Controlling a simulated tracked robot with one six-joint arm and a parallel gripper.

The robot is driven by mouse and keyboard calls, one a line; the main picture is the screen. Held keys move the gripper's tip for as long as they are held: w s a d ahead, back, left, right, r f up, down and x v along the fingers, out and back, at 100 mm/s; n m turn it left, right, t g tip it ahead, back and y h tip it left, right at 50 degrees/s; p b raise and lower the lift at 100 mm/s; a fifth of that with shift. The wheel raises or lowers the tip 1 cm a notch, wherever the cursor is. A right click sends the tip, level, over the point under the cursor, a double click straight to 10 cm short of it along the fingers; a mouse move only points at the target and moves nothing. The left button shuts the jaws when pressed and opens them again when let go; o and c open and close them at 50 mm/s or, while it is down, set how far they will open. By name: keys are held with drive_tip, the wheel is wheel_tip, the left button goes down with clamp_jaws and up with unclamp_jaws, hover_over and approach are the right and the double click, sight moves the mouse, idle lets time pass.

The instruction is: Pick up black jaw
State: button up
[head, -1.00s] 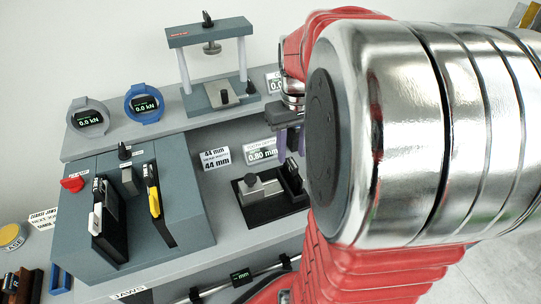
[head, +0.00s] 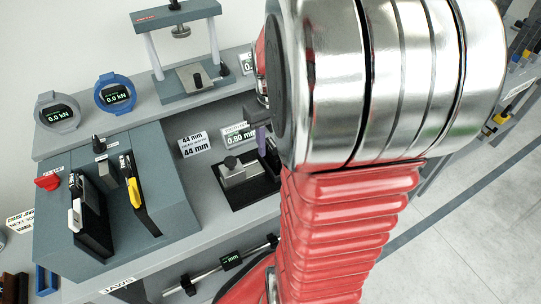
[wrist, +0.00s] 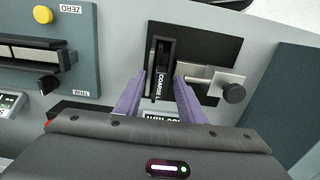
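The black jaw (wrist: 162,68), with a white label reading "COARSE", sits in a black fixture (wrist: 218,45) in the wrist view. My gripper (wrist: 156,84) has two purple fingers, spread apart, one to each side of the jaw. A visible gap separates the left finger from the jaw; the right finger looks close, and I cannot tell whether it touches. In the head view, a purple finger (head: 262,139) shows above the fixture's right end, and my arm hides most of the gripper.
A metal block with a dark knob (wrist: 233,92) is beside the jaw. A grey box with yellow-marked (head: 134,192) and white-marked dark pieces stands to the left. A press frame (head: 182,50) and two gauges stand behind. A rod-like gauge (head: 231,261) lies in front.

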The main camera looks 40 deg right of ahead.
drive_tip(key=shift+c, duration=0.5)
clamp_jaws()
idle(1.2)
